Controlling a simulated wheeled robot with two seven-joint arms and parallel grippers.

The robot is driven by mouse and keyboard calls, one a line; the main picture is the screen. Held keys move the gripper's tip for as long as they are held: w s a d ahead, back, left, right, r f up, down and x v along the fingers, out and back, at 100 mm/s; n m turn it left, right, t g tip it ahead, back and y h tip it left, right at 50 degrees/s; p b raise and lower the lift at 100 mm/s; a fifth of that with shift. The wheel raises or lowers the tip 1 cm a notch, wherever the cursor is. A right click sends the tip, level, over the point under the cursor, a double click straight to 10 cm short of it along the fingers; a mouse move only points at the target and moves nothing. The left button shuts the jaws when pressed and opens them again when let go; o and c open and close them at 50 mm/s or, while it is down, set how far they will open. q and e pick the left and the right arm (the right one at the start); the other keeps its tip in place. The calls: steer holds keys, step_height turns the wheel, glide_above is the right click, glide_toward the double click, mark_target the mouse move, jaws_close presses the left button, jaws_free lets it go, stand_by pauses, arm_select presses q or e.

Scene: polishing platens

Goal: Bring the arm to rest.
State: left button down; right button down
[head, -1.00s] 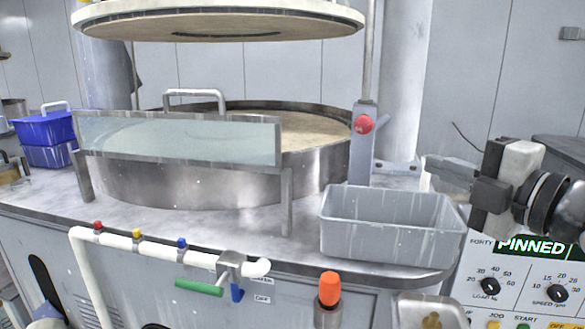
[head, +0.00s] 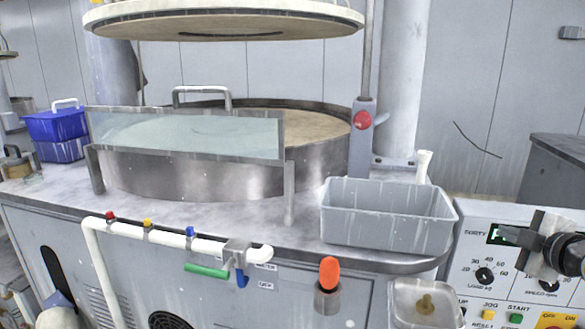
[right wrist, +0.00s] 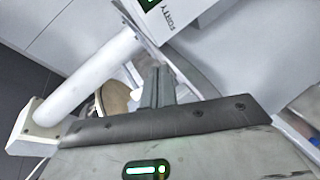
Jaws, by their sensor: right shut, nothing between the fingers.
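My right gripper (head: 506,235) is at the right edge of the head view, in front of the control panel (head: 478,255), and hides part of its display. Its fingers are shut with nothing between them. In the right wrist view the closed fingers (right wrist: 158,88) stand together, with a corner of a white box marked FORTY above them. No thing is held. My left gripper does not show in the head view.
A grey bin (head: 385,235) stands at the bench's right front corner, left of my right gripper. The round polishing platen (head: 290,135) sits behind a clear guard (head: 190,135). An orange-topped knob (head: 329,272) and a metal tray (head: 428,305) are in front.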

steer(key=s+d+f+m+g+h, duration=0.1)
steer(key=s+d+f+m+h, duration=0.2)
steer(key=d+f, duration=0.5)
steer(key=w+d+r+m+t+h, duration=0.1)
steer(key=w+d+r+m+h, duration=0.1)
steer(key=d+r+m+h, duration=0.3)
steer(key=s+a+f+m+g+y, duration=0.1)
steer(key=s+a+f+y, duration=0.25)
steer(key=a+f, duration=0.6)
steer(key=s+a+f+g+y, duration=0.1)
steer(key=s+a+f+y, duration=0.3)
steer(key=a+f, duration=0.55)
steer(key=s+a+f+m+g+y, duration=0.1)
steer(key=s+a+f+m+y, duration=0.2)
steer(key=s+a, duration=1.6)
steer(key=a+f, duration=0.1)
steer(key=a, duration=0.3)
steer(key=shift+f+g, duration=0.2)
steer(key=shift+g, duration=0.2)
